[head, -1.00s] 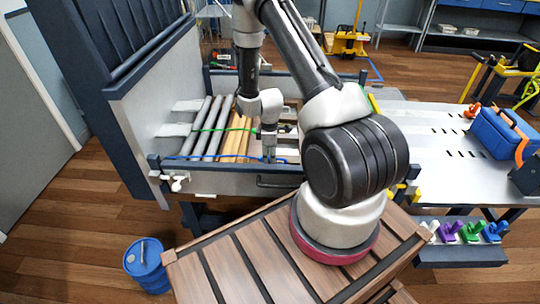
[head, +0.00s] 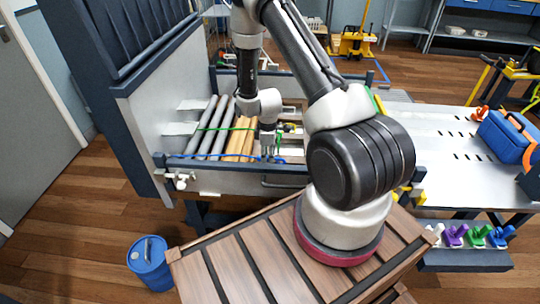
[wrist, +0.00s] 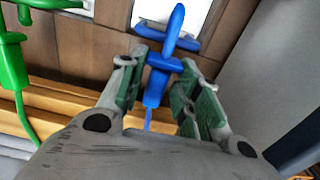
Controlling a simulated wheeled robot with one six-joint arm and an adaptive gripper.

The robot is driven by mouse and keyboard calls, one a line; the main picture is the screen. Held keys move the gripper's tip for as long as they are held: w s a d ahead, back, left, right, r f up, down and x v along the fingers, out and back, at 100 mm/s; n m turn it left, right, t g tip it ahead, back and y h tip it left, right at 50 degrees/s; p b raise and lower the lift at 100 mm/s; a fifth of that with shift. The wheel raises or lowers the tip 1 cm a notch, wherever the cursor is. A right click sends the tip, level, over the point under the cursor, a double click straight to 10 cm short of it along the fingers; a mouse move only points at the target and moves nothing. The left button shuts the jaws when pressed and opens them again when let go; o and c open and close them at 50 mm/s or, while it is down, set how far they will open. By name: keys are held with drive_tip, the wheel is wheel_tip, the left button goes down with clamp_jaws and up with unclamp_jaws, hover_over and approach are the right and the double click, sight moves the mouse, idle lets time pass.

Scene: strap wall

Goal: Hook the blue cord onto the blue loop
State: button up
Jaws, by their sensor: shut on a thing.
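My gripper (wrist: 157,68) is shut on the blue cord's end piece, a blue hook with a crossbar (wrist: 160,63). The cord's thin tail (wrist: 148,118) hangs down between the fingers in the wrist view. The blue loop (wrist: 147,30) is a rounded bar just beyond the fingertips. The hook's upright tip overlaps it in the picture; I cannot tell whether the hook is caught on it. In the head view the blue cord (head: 195,157) runs along the near rail, and my gripper (head: 267,153) is over the bed near that rail.
Grey pipes (head: 211,125) and wooden planks (head: 241,137) lie in the bed left of my gripper. A grey panel (wrist: 258,60) stands at the right.

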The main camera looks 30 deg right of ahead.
drive_tip(key=shift+w+a, duration=0.1)
drive_tip(key=shift+a, duration=0.05)
drive_tip(key=shift+w+a, duration=0.35)
drive_tip(key=shift+a, duration=0.15)
drive_tip(key=o, duration=1.2)
drive_tip(key=shift+c, duration=0.2)
